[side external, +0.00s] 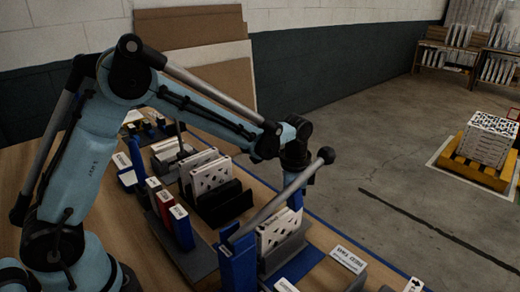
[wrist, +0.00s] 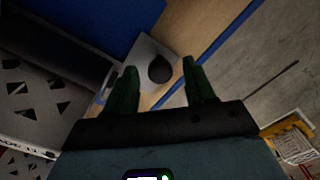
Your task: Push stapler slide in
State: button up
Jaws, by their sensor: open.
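My gripper (wrist: 159,64) is open, its two dark green fingers apart in the wrist view. A dark rounded knob (wrist: 160,70) shows between the fingertips over a grey plate (wrist: 146,50). I cannot tell whether it touches them or is the stapler slide. In the side view, my wrist hangs behind a grey lever (side external: 280,200) with a dark ball end (side external: 326,155), and the fingertips cannot be made out. The lever slopes down to a blue upright block (side external: 238,268). No part is clearly recognizable as the stapler slide.
A perforated white filter (side external: 275,231) stands in a grey holder (side external: 288,248) beside the lever. More white perforated filters (side external: 209,174), black holders (side external: 225,204) and red and blue upright boxes (side external: 182,230) crowd the table. Open floor (side external: 400,180) lies beyond its blue edge.

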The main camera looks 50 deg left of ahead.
grip_shut()
jog(key=shift+d, duration=1.7)
grip_release()
jog(key=shift+a, duration=0.15)
